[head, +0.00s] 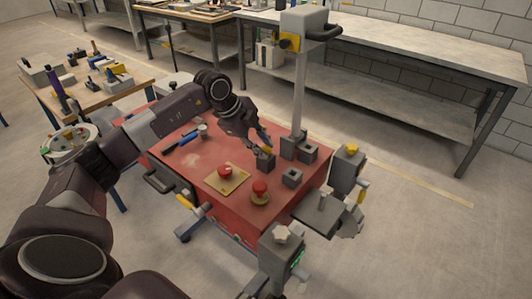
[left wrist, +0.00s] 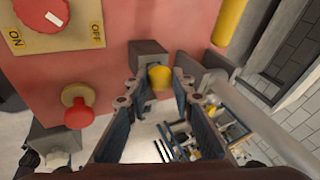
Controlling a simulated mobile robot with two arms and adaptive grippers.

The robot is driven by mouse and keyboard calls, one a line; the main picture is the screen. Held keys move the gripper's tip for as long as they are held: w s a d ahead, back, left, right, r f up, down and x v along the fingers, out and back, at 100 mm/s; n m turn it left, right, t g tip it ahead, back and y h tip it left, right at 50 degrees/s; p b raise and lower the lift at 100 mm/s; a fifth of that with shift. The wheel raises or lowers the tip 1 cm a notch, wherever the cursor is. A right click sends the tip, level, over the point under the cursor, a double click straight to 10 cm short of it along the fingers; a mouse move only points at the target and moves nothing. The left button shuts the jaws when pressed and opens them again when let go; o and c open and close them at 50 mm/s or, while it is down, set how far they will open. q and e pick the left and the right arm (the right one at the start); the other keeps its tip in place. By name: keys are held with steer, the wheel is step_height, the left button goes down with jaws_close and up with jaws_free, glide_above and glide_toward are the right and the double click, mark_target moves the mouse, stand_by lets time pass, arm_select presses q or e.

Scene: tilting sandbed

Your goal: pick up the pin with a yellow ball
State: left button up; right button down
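The pin's yellow ball (left wrist: 160,77) shows in the left wrist view, in front of a grey block (left wrist: 148,52) by the red bench top. It lies between the two fingers of my left gripper (left wrist: 152,92), which is open, with space on both sides of the ball. In the head view my left gripper (head: 259,147) hangs just above a grey block (head: 265,162) on the red bench (head: 205,214). There the gripper hides the ball, and the pin's shaft is not clear in either view. My right gripper is not in view.
Grey blocks and a tall grey post (head: 299,90) stand right of my left gripper. Nearer are a red mushroom button (head: 260,187) and an ON/OFF plate (head: 240,180) with a red knob. Another yellow-topped grey clamp (head: 347,172) is at the right edge.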

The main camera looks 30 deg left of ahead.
arm_select(q)
jaws_close()
steer(key=shift+r, duration=0.2)
